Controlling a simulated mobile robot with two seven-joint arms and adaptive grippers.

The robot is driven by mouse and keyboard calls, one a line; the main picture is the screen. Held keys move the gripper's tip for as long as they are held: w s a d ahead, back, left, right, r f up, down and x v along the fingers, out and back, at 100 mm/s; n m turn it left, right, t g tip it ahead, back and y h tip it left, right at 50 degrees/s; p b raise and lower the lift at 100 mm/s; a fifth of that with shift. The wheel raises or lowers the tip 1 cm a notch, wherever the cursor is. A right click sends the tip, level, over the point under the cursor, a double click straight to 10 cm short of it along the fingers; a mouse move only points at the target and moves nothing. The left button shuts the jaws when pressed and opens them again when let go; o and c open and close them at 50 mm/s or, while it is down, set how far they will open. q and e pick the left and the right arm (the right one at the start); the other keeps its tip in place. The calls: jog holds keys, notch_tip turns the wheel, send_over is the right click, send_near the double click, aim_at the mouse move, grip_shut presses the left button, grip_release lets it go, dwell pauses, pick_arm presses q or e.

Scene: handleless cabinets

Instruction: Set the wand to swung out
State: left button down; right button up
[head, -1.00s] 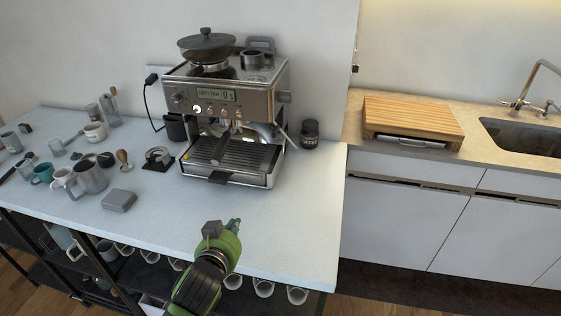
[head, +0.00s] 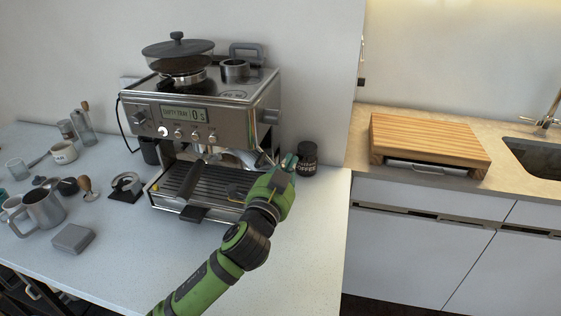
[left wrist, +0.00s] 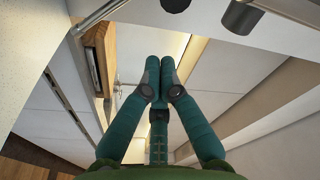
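The espresso machine (head: 200,108) stands on the white counter. Its steam wand (head: 268,158) is a thin metal tube at the front right side, partly hidden by my left gripper. My left gripper (head: 289,162) is at the machine's right front corner, with its fingertips close beside the wand; I cannot tell whether they touch it. In the left wrist view the fingertips (left wrist: 159,68) are together with nothing visible between them. A shiny rod (left wrist: 100,15) at the upper left there may be the wand. My right gripper is not in view.
A dark jar (head: 307,158) stands just behind my left fingertips. A wooden board (head: 428,140) lies on the right counter beside the sink (head: 538,155). A metal pitcher (head: 42,210) and a grey block (head: 72,239) are at the left. The counter's front right is clear.

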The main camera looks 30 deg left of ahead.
pick_arm(q)
jog(key=shift+m, duration=0.4)
jog(key=a+f, duration=0.1)
jog(key=a, duration=0.1)
jog(key=a+f+p, duration=0.1)
jog(key=a+f, duration=0.1)
jog(key=shift+w+f, duration=0.15)
jog(key=shift+w, duration=0.25)
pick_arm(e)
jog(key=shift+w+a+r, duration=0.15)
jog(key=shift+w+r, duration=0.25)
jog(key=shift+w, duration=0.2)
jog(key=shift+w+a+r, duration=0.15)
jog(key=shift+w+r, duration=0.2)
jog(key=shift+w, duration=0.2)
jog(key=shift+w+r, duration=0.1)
